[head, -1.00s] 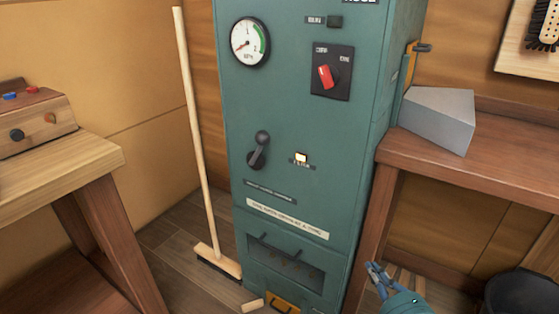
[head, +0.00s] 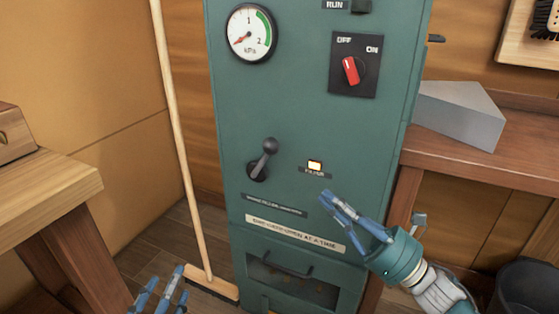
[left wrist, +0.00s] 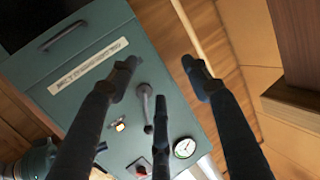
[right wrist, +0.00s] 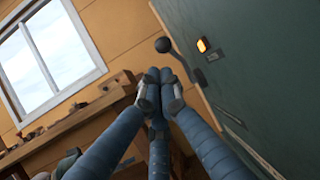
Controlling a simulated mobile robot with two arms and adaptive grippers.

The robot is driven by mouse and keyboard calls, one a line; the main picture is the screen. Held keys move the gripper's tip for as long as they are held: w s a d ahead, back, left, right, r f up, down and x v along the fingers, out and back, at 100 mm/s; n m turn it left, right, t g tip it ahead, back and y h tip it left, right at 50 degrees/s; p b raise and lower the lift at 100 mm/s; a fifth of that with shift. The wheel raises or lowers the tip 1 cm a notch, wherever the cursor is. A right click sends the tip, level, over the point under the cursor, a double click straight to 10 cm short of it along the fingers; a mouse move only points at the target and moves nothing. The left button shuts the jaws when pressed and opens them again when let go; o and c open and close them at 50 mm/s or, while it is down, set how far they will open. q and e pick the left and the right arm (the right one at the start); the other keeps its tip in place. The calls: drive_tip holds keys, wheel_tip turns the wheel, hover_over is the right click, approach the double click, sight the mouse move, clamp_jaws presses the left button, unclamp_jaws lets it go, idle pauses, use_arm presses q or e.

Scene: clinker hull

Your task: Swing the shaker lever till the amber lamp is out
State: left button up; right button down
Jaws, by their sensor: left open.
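The shaker lever (head: 264,158), dark with a round knob, stands on the green cabinet's front, tilted slightly right of upright. It also shows in the left wrist view (left wrist: 145,103) and right wrist view (right wrist: 164,46). The amber lamp (head: 315,165) right of it is lit; it glows in the right wrist view (right wrist: 202,45) too. My right gripper (head: 325,199) is low and right of the lamp, fingertips together and empty, apart from the lever. My left gripper (head: 166,288) is at the bottom left, fingers spread and empty, away from the lever.
The green cabinet (head: 300,110) carries a gauge (head: 251,34) with its needle near zero and a red OFF/ON switch (head: 351,70). A broom (head: 178,130) leans left of it. A bench (head: 490,172) with a grey block (head: 458,112) is at right; a wooden table (head: 50,170) at left.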

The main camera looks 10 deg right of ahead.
approach(275, 153)
drive_tip(key=x, duration=0.5)
drive_tip(key=shift+r, duration=0.15)
drive_tip(key=shift+w+a+r, duration=0.25)
drive_tip(key=shift+w+a, duration=0.2)
drive_tip(key=shift+w, duration=0.05)
use_arm(q)
drive_tip(key=shift+w+d+r+t, duration=0.1)
drive_tip(key=shift+r+t, duration=0.2)
drive_tip(key=shift+r, duration=0.3)
drive_tip(key=shift+w+d+r+t, duration=0.1)
drive_tip(key=shift+r+t, duration=0.2)
drive_tip(key=shift+r, duration=0.3)
use_arm(e)
drive_tip(key=shift+w+a, duration=0.1)
